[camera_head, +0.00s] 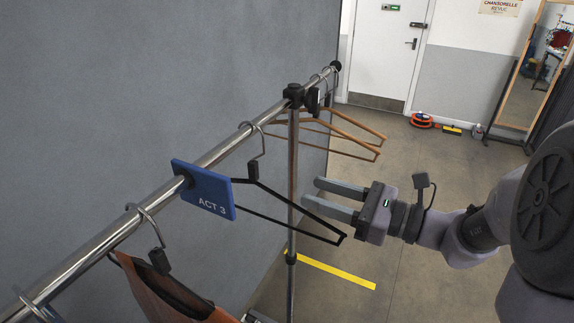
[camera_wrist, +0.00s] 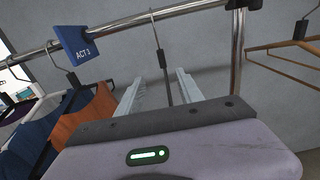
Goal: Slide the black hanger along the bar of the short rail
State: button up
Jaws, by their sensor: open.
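The black hanger (camera_head: 290,222) hangs empty by its metal hook from the bar (camera_head: 219,152) of the rail, between the blue ACT 3 divider and the upright post. In the wrist view the black hanger (camera_wrist: 163,65) shows nearly edge-on, its stem dropping between my two fingers in the picture; the bar (camera_wrist: 122,27) runs above. My gripper (camera_head: 311,192) is open and empty, below the bar and right of the hanger's neck, over its sloping arm. In the wrist view my gripper (camera_wrist: 160,76) points up toward the stem. I cannot tell how deep the hanger sits between the fingers.
The blue divider (camera_head: 205,188) sits on the bar left of the hanger. A brown garment (camera_head: 165,290) hangs nearer. The post (camera_head: 292,180) stands close behind my fingers, with wooden hangers (camera_head: 345,135) beyond it. A grey wall (camera_head: 130,80) lies behind the rail.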

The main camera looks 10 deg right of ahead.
aim_at(257, 172)
jog(key=shift+w, duration=0.35)
jog(key=p+x, duration=0.2)
jog(key=x, duration=1.2)
jog(key=shift+w+a+f+p, duration=0.1)
jog(key=shift+w+a+p, duration=0.05)
jog(key=shift+a+p, duration=0.2)
